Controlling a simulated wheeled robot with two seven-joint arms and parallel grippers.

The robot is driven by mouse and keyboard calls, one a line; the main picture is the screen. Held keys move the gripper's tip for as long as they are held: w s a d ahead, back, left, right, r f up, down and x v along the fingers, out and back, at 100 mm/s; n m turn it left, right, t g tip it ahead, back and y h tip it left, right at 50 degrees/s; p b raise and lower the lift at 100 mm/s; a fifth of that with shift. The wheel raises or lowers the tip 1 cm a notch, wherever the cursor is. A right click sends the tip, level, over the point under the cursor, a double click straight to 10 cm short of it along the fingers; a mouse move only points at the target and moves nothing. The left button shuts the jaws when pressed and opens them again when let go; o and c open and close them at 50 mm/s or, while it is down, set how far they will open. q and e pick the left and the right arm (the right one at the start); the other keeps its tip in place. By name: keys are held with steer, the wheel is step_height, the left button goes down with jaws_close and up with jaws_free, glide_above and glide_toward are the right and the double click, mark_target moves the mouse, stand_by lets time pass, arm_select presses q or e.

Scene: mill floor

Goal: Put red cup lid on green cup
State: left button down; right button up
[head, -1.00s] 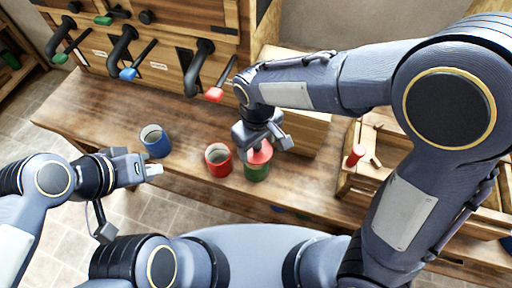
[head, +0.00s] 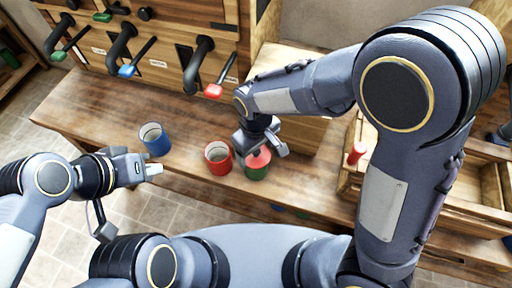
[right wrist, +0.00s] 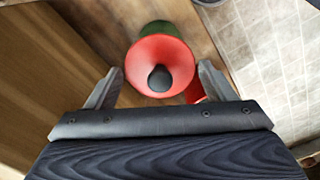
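The red lid (head: 259,158) with a black knob rests on top of the green cup (head: 257,174). In the right wrist view the red lid (right wrist: 146,60) covers most of the green cup (right wrist: 158,25). My right gripper (head: 262,142) is just above the lid. In the right wrist view its two fingers (right wrist: 161,80) are spread wide on either side of the knob, not touching it.
An open red cup (head: 218,165) stands close beside the green cup on the left. An open blue cup (head: 154,145) stands further left. A wooden crate (head: 345,185) with a red-ended object is at right. Dispensers with coloured handles stand behind.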

steer(key=shift+o, duration=1.3)
step_height(320, 180, up, 13)
steer(key=p, duration=0.1)
steer(key=s+d+r+m+t+y, duration=0.1)
steer(key=s+d+m+y, duration=0.1)
steer(key=d, duration=0.4)
steer(key=s+d+r+m+y, duration=0.1)
steer(key=d+r+m+y, duration=0.1)
steer(key=d, duration=0.5)
steer(key=s+d+f+m+t, duration=0.1)
steer(key=s+d+m+t, duration=0.3)
steer(key=s+d+m, duration=0.2)
steer(key=shift+s+d+f+t, duration=0.4)
steer(key=shift+s+d, duration=0.4)
steer(key=shift+s, duration=0.6)
